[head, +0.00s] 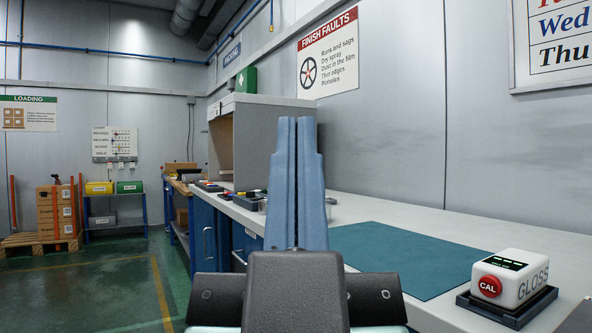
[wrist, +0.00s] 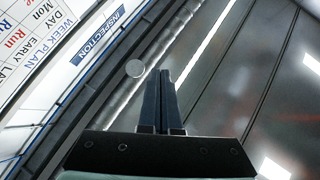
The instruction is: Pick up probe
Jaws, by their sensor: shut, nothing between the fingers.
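My gripper (head: 295,122) points upward in the middle of the head view, its two blue fingers side by side and shut with nothing between them. The shut fingers also show in the wrist view (wrist: 160,74), against the wall and ceiling. I cannot make out a probe in either view. A white gloss meter (head: 515,278) with a red CAL button sits in a dark tray (head: 510,318) on the bench, to the right of my gripper. My fingers hide part of the bench behind them.
The long pale bench (head: 400,213) carries a teal mat (head: 400,255), which looks bare where visible. Small dark and red items (head: 210,187) lie farther back, before a grey cabinet (head: 262,140). Blue cabinets stand beneath. Green floor (head: 90,290) is open at left.

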